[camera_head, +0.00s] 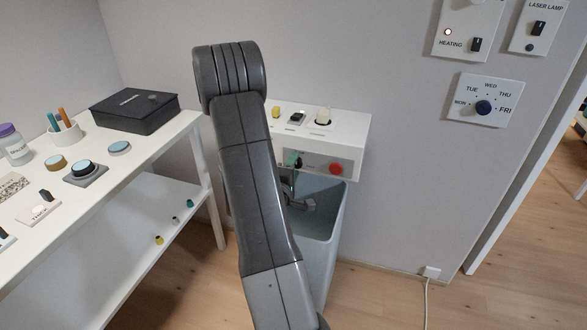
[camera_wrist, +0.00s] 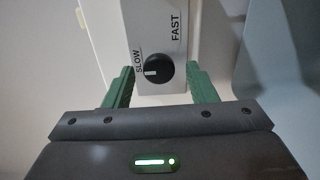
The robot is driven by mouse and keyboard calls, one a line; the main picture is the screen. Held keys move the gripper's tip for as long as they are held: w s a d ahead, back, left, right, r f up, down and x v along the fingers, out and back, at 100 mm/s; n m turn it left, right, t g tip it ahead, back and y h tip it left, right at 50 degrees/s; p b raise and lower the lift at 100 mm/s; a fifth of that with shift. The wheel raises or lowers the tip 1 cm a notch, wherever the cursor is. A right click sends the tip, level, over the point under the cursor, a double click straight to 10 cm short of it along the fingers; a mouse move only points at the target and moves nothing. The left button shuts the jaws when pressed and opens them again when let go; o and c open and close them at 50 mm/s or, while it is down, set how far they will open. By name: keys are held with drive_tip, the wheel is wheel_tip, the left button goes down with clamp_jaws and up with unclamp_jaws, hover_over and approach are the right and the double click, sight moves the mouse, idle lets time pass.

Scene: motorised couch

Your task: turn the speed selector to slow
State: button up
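The speed selector (camera_wrist: 157,75) is a round black knob with a white pointer mark, on a light panel (camera_wrist: 150,20) in the wrist view. The words SLOW and FAST are printed beside it, SLOW at its upper left and FAST above right. The white mark lies on the knob's left part, pointing roughly left, just below SLOW. My gripper (camera_wrist: 161,73) is open, with one green finger on each side of the knob; I cannot tell whether they touch it. In the head view, my gripper (camera_head: 292,162) is partly hidden behind my arm, at the front of the white control box (camera_head: 345,128).
A red button (camera_head: 336,168) is on the box front, right of my gripper. Small controls stand on top of the box. A pale blue bin-like body (camera_head: 325,215) is below. A white shelf table (camera_head: 170,143) with several objects stands left. Wall switches (camera_head: 484,107) are at right.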

drive_tip(key=v, duration=1.4)
drive_tip(key=shift+w, duration=0.15)
drive_tip(key=x, duration=1.3)
drive_tip(key=shift+w+d, duration=0.2)
drive_tip(key=shift+w, duration=0.2)
